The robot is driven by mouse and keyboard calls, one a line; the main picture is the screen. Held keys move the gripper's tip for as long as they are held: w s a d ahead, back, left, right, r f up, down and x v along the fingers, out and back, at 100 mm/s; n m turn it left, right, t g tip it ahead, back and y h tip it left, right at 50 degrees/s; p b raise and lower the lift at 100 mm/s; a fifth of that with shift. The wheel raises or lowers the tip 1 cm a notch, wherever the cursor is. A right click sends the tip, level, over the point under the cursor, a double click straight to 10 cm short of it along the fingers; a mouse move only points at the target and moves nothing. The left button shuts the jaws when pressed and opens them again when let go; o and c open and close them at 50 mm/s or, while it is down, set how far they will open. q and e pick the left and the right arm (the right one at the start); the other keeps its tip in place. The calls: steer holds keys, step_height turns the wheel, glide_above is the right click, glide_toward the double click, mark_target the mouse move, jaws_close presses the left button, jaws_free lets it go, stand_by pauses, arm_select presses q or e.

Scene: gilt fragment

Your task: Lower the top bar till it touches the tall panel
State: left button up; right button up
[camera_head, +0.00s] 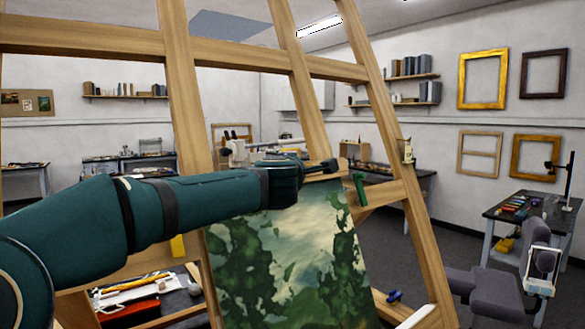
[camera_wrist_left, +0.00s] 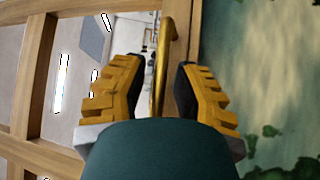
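The tall panel (camera_head: 285,255), painted in greens and pale cream, stands on a wooden easel (camera_head: 185,110). It fills the right side of the left wrist view (camera_wrist_left: 265,85). A wooden bar (camera_wrist_left: 186,35), apparently the top bar, runs beside the panel's edge there; I cannot tell whether they touch. In the head view my arm hides most of that area. My left gripper (camera_wrist_left: 158,92) is open, its yellow fingers on either side of a curved brass handle (camera_wrist_left: 158,65), with visible gaps. My right gripper is not in view.
A fixed crossbar (camera_head: 325,67) spans the easel above my left arm. A green piece (camera_head: 360,189) sits right of the panel. Open floor lies between the easel and the chair.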

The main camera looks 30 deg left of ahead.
arm_select(q)
steer(key=shift+o, duration=0.4)
steer(key=shift+w, duration=0.1)
steer(key=v, duration=1.2)
